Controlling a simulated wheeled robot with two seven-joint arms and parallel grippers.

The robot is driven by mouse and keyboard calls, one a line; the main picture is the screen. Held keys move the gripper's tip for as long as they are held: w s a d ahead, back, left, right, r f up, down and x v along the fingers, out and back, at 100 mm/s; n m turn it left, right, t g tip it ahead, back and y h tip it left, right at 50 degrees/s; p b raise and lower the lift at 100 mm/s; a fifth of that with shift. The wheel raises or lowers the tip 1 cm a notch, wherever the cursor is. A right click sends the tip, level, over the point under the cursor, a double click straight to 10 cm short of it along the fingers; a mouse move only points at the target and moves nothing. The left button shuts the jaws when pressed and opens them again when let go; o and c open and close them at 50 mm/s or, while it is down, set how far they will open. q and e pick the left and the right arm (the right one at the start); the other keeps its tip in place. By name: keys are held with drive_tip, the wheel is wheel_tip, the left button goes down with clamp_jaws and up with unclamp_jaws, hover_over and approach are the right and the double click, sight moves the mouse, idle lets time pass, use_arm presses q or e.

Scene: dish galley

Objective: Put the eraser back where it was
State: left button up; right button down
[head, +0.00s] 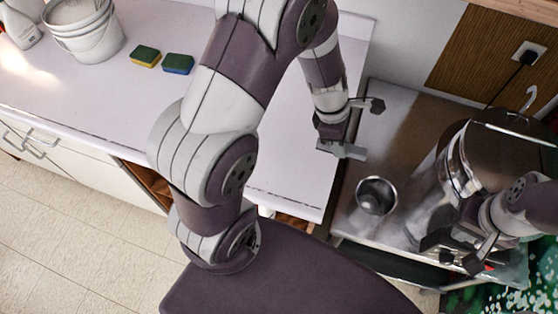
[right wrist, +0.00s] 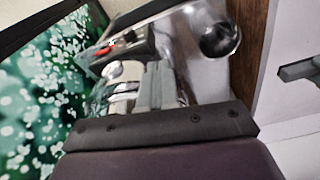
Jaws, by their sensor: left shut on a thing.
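My left gripper (head: 342,150) is over the right end of the white counter, near its edge with the metal surface. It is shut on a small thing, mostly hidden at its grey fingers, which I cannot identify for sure. No eraser can be clearly made out in either view. My right gripper (head: 462,256) is at the lower right, in front of the large metal urn. Its grey fingers (right wrist: 155,88) show in the right wrist view, but the gap between them is unclear.
A metal cup (head: 376,196) stands on the metal surface (head: 400,125), left of the urn (head: 440,190). The counter's front middle is clear.

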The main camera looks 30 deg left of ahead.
use_arm(q)
drive_tip(key=b, duration=0.1)
hover_over(295, 167)
drive_tip(key=a, duration=0.1)
wheel_tip(295, 167, down, 7)
drive_tip(key=shift+s+a, duration=0.15)
wheel_tip(295, 167, down, 4)
drive_tip(key=shift+r+b, duration=0.1)
drive_tip(key=shift+b, duration=0.4)
drive_tip(key=o, duration=0.9)
drive_tip(key=shift+o, duration=0.2)
